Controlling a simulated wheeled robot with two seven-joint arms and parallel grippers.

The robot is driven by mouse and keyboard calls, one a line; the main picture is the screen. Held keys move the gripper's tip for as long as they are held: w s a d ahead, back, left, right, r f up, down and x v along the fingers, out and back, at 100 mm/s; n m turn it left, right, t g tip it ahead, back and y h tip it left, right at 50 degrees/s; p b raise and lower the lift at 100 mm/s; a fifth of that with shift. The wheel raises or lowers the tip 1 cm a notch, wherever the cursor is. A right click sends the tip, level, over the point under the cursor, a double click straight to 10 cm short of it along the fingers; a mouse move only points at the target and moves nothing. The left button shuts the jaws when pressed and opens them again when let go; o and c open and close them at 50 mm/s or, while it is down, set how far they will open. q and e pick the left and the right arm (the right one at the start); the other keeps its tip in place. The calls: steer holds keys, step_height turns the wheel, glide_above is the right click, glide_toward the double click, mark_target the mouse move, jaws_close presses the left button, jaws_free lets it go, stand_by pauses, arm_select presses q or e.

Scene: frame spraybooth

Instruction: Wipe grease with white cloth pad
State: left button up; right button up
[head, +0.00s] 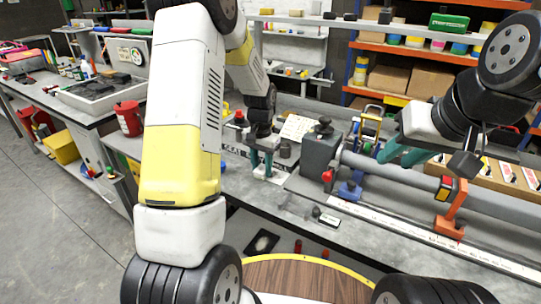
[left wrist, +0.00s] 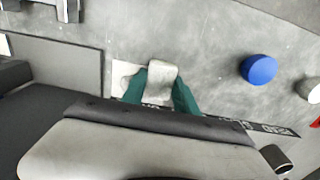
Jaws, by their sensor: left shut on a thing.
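My left gripper (head: 262,172) is low over the grey bench top, its teal fingers pointing down. In the left wrist view the left gripper (left wrist: 161,88) is shut on a whitish cloth pad (left wrist: 163,72). A flat white patch (left wrist: 122,75) lies on the bench beside and partly behind the fingers. I cannot tell whether the pad touches the bench. No grease can be made out clearly. My right gripper (head: 403,154) is raised above the grey pipe at the right, and its finger gap cannot be seen.
A dark grey block (head: 318,153) and the long grey pipe (head: 400,172) stand right of my left gripper. An orange clamp (head: 452,213) holds the pipe. A round blue object (left wrist: 258,69) stands near the pad.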

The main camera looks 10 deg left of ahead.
mark_target(278, 182)
arm_select(q)
steer(key=shift+f, duration=0.2)
steer(key=shift+s+d+r, duration=0.1)
steer(key=shift+s+d, duration=0.2)
steer(key=shift+d, duration=0.45)
steer(key=shift+s+d, duration=0.25)
steer(key=shift+d, duration=0.45)
steer(key=shift+s+d, duration=0.25)
steer(key=shift+d, duration=0.45)
steer(key=shift+s+d, duration=0.25)
steer(key=shift+d, duration=0.45)
steer(key=shift+w+a, duration=0.3)
steer(key=shift+a, duration=0.45)
steer(key=shift+w+a, duration=0.25)
steer(key=shift+a, duration=0.5)
steer(key=shift+w+a+f, duration=0.1)
steer(key=shift+w+a, duration=0.15)
steer(key=shift+a, duration=0.45)
steer(key=shift+w+a+f, duration=0.1)
steer(key=shift+w+a, duration=0.1)
steer(key=shift+a, duration=0.45)
steer(key=shift+s+d+r, duration=0.1)
steer(key=shift+s+d, duration=0.25)
steer(key=shift+d, duration=0.6)
steer(key=shift+s+d+r, duration=0.1)
steer(key=shift+s+d, duration=0.2)
steer(key=shift+d, duration=0.65)
steer(key=shift+s+d, duration=0.35)
steer(key=shift+d, duration=0.6)
